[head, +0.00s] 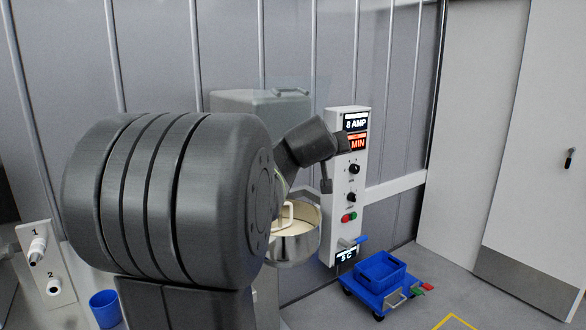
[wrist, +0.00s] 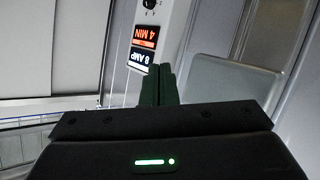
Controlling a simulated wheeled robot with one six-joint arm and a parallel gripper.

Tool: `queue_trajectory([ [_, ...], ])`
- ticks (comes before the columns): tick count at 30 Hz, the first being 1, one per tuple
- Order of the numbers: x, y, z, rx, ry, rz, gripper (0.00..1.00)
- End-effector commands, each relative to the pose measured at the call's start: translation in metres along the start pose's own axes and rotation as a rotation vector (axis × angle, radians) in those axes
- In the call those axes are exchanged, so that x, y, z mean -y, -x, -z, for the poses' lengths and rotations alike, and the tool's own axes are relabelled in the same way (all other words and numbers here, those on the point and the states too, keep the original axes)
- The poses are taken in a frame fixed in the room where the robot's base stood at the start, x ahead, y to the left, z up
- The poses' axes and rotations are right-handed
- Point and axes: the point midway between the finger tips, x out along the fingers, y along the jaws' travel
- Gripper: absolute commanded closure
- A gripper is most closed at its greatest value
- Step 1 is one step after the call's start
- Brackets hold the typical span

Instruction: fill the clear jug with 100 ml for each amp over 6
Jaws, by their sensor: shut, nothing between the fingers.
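The control panel (head: 345,185) stands upright against the wall. Its top display (head: 355,124) reads 8 AMP; it also shows tilted in the wrist view (wrist: 139,64). The red display below it reads 4 MIN in the wrist view (wrist: 145,37); its digit is covered in the head view. My gripper (head: 342,143) is shut and empty, in front of the panel's left edge near the displays. Its closed fingers show in the wrist view (wrist: 160,85). I cannot make out a clear jug in either view.
A metal bowl of pale mixture (head: 295,247) sits below my gripper, partly behind my arm. Taps marked 1 and 2 (head: 38,250) are at left, above a blue bucket (head: 104,310). A blue trolley (head: 380,278) stands right of the panel; floor farther right is clear.

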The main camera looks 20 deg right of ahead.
Motion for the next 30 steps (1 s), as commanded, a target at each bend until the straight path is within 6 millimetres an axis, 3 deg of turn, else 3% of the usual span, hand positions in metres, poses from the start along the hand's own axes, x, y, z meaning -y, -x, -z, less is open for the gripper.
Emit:
queue_trajectory([
  [1,-0.012,0.018,0.006,0.044,-0.047,-0.016,1.0],
  [5,-0.024,0.058,0.002,0.188,-0.163,-0.011,1.0],
  [9,-0.022,0.097,-0.002,0.312,-0.246,0.038,1.0],
  [13,-0.016,0.121,-0.004,0.385,-0.284,0.087,1.0],
  [18,-0.011,0.134,-0.007,0.425,-0.3,0.114,1.0],
  [30,-0.011,0.134,-0.007,0.426,-0.3,0.114,1.0],
])
